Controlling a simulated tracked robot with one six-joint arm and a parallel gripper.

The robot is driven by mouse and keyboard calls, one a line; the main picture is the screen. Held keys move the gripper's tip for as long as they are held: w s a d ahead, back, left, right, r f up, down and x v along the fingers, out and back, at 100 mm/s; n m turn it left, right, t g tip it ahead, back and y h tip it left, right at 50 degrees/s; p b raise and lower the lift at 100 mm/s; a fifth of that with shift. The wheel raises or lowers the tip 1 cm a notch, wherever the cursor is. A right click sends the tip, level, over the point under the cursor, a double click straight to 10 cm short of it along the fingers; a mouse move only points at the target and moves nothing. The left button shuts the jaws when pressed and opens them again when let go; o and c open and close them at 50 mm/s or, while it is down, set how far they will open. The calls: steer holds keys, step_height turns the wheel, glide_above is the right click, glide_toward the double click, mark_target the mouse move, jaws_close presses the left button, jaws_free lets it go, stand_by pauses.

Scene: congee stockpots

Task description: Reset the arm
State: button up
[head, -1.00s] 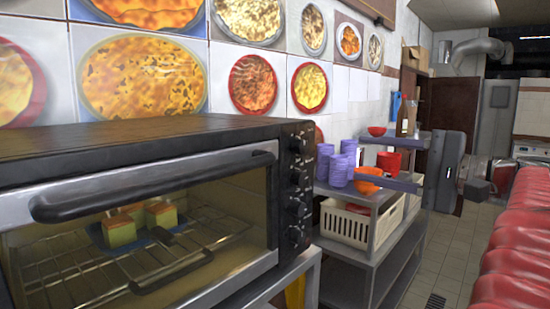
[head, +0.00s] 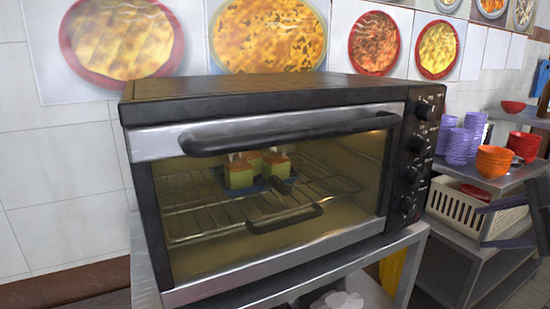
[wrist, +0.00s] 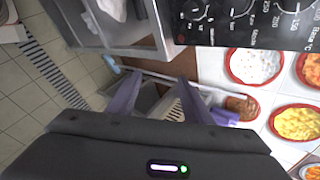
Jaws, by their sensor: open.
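My gripper (wrist: 160,80) shows in the wrist view with its two grey-purple fingers spread apart and nothing between them. In the head view my arm shows only at the right edge, with part of the gripper (head: 510,242) in front of the metal shelf (head: 478,188). The rest of the arm is out of the frame. The gripper is to the right of the toaster oven (head: 270,90), apart from it.
The oven's door is closed, with green-sided food pieces (head: 240,178) on a blue plate inside. It stands on a metal stand (head: 147,265). The shelf bears purple cups (head: 460,147), orange bowls (head: 494,161) and a white basket (head: 462,213). Tiled floor (wrist: 30,100) shows in the wrist view.

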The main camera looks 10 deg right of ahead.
step_height(320, 180, down, 6)
steer(key=a+n+g+h, duration=0.1)
steer(key=n+g+h, duration=0.1)
steer(key=g, duration=0.1)
steer(key=s+a+f+n+g, duration=0.1)
steer(key=a+f+n, duration=0.35)
steer(key=a, duration=0.75)
steer(key=s+a+f+n, duration=0.1)
steer(key=a+n, duration=0.6)
steer(key=a, duration=0.5)
steer(key=s+a+f+n+y, duration=0.1)
steer(key=s+a+f+n, duration=0.3)
steer(key=a, duration=0.5)
steer(key=shift+s+a+f+n, duration=0.15)
steer(key=shift+s+a+n, duration=0.1)
steer(key=shift+s+n, duration=0.95)
steer(key=shift+d, duration=0.1)
steer(key=shift+c, duration=0.3)
